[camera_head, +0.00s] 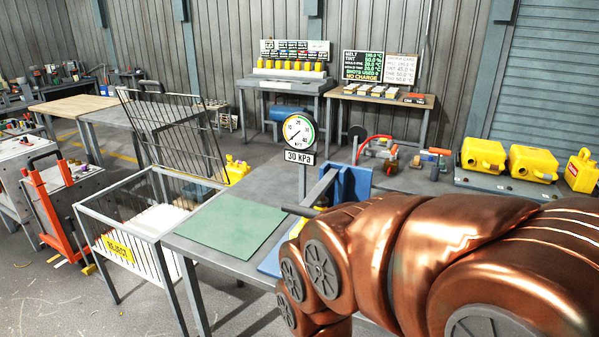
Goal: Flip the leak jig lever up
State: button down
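The leak jig shows at the middle of the head view, with a blue upright bracket (352,184) on the grey table. A round gauge (299,130) and a "30 kPa" sign stand behind it. A dark rod-like handle (299,211) sticks out to the left, low beside the bracket, and looks like the jig's lever. It lies near level; its pivot is hidden. A grey bar (320,187) slants beside the bracket. My copper-coloured arm covers the lower right and hides the front of the jig. My gripper is not visible.
A green mat (231,229) lies on the table left of the jig. A wire reject cage (125,245) stands farther left. Several yellow jerry cans (532,162) are at the right, behind my arm. Small valves and a red hose (377,139) sit behind the jig.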

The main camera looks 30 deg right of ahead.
aim_at(316, 197)
jog(key=z, duration=1)
jog(key=k, duration=0.4)
jog(key=u, duration=1.15)
